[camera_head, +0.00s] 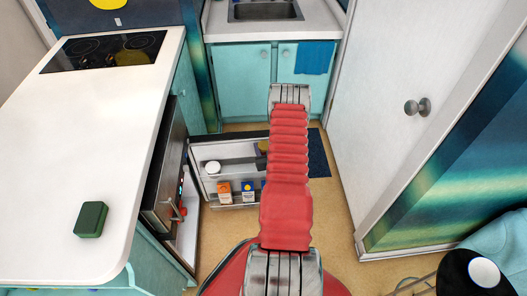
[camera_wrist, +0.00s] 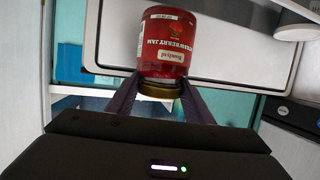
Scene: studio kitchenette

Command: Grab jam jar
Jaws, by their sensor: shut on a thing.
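The jam jar (camera_wrist: 165,45) has a red label reading strawberry jam and a gold lid (camera_wrist: 158,88). In the wrist view it appears upside down, lid toward me. My gripper (camera_wrist: 158,92) is shut on it, with one dark finger on each side at the lid end. In the head view my red arm reaches forward and hides most of the gripper, so I cannot make out the jar there.
An open fridge door (camera_head: 238,146) stands left of my arm, with an orange carton (camera_head: 224,190) and a blue box (camera_head: 247,190) on its shelf. A white counter (camera_head: 120,130) with a green sponge (camera_head: 91,219) is at left. A white door (camera_head: 400,80) stands at right.

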